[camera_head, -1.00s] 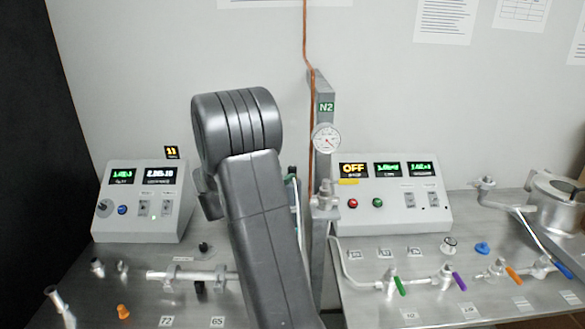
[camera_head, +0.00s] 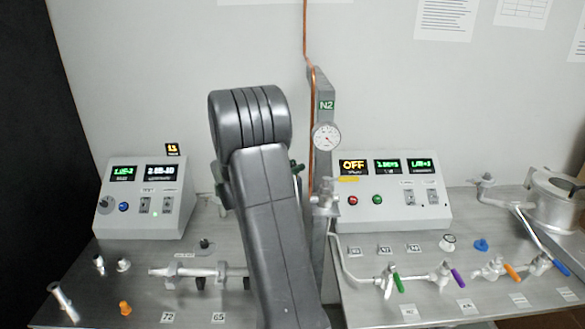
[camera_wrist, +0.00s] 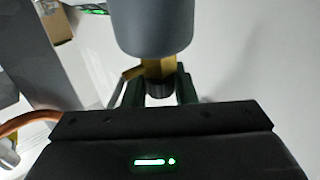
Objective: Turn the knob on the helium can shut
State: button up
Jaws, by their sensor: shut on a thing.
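In the wrist view a grey can (camera_wrist: 152,28), likely the helium can, hangs into the top of the picture. A brass valve (camera_wrist: 157,68) sits at its end, with a dark knob (camera_wrist: 159,89) on it. My gripper (camera_wrist: 159,94) has its two dark green fingers on either side of the knob and is shut on it. How far the knob is turned cannot be told. In the head view my arm hides the can, the knob and most of the gripper; only a bit of green shows at the arm's right edge.
The N2 post (camera_head: 323,105) with a gauge (camera_head: 326,137) stands close to the right of my arm. Control boxes stand to the left (camera_head: 148,215) and right (camera_head: 395,212). The bench carries pipes and coloured valves. A copper line (camera_wrist: 30,122) shows in the wrist view.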

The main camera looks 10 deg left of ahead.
jog(key=shift+n+t+y, duration=0.3)
jog(key=shift+y, duration=0.1)
jog(key=n+t+y+b, duration=0.1)
jog(key=n+y, duration=0.1)
jog(key=shift+f+y, duration=0.15)
jog(key=shift+y, duration=0.15)
jog(key=n+t+y+b, duration=0.1)
jog(key=n+y+b, duration=0.1)
jog(key=y+b, duration=0.1)
jog(key=shift+f+n+t+y+b, duration=0.1)
jog(key=shift+n+t+y+b, duration=0.25)
jog(key=shift+y, duration=0.25)
jog(key=shift+n+y+b, duration=0.75)
jog(key=shift+y+b, duration=0.3)
jog(key=shift+y, duration=0.35)
jog(key=shift+r+n+y+b, duration=0.25)
jog(key=shift+n+y+b, duration=0.15)
jog(key=shift+b, duration=0.05)
jog(key=o, duration=1)
jog(key=shift+c, duration=0.2)
